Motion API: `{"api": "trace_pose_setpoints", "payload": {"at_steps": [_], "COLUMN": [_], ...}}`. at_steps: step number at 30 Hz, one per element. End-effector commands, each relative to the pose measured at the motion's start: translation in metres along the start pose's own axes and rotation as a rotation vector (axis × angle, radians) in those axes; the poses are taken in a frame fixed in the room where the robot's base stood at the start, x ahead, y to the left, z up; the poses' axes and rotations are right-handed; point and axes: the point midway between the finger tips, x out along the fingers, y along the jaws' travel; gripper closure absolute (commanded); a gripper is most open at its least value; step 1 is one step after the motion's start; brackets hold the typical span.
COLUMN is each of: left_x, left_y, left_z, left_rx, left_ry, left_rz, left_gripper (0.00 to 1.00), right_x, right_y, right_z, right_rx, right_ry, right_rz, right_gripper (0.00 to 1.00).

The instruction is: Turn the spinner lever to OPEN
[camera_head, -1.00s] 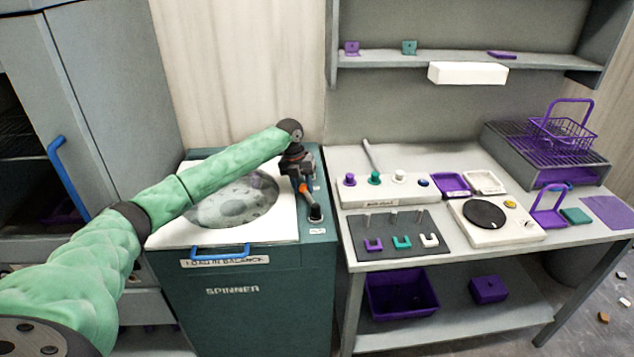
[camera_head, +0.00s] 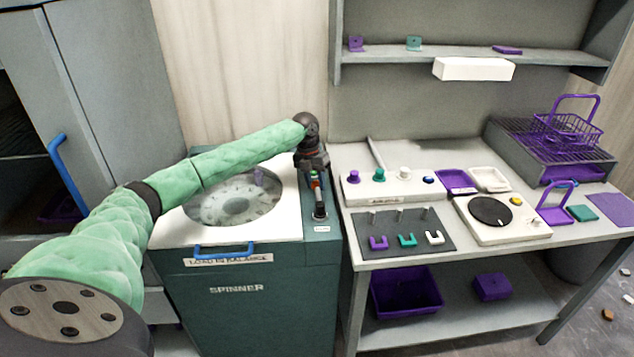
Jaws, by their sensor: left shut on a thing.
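The spinner (camera_head: 237,322) is a dark green cabinet with a white lid (camera_head: 270,229), a round window (camera_head: 236,204) and a blue front handle (camera_head: 224,249). Its lever (camera_head: 318,206) stands at the right edge of the top, with a dark base and a small red-orange part near the jaws. My left gripper (camera_head: 315,176) points down over the lever from behind and is shut on it. The jaws partly hide the lever's upper end. The small label at its base is too small to read. My right gripper is out of view.
A grey bench (camera_head: 380,258) stands right of the spinner, with a white knob panel (camera_head: 395,189), a hook board (camera_head: 405,232) and a turntable unit (camera_head: 500,218). A tall cabinet with a blue handle (camera_head: 70,178) is at left. A white box (camera_head: 473,69) juts from the shelf above.

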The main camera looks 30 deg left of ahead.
Motion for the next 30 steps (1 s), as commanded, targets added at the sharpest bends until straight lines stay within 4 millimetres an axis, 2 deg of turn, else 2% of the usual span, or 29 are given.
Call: {"api": "trace_pose_setpoints", "payload": {"at_steps": [2,3,5,14,18,21,30], "left_x": [-0.002,-0.002,-0.002,-0.001,-0.009,-0.02,-0.063], "left_y": [-0.001,-0.001,-0.001,-0.001,0.0,0.0,0.0], "left_z": [0.001,0.001,0.001,0.001,0.001,0.001,0.002], "left_rx": [0.0,0.0,0.0,0.0,0.0,0.001,0.0], "left_ry": [-0.003,-0.003,-0.003,-0.001,-0.003,-0.003,-0.004], "left_rz": [-0.001,-0.001,-0.001,-0.001,-0.001,-0.001,-0.001], "left_gripper": [1.0,0.58,0.46,0.45,0.45,0.45,0.45], "right_x": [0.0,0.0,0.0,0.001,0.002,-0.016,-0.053], "right_y": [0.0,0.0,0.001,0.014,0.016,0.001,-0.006], "right_z": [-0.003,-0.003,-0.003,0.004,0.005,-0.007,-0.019], "right_rx": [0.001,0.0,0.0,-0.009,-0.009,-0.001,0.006], "right_ry": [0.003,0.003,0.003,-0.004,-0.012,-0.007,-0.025], "right_rz": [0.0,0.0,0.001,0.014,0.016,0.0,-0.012], "right_gripper": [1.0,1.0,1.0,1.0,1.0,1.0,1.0]}}
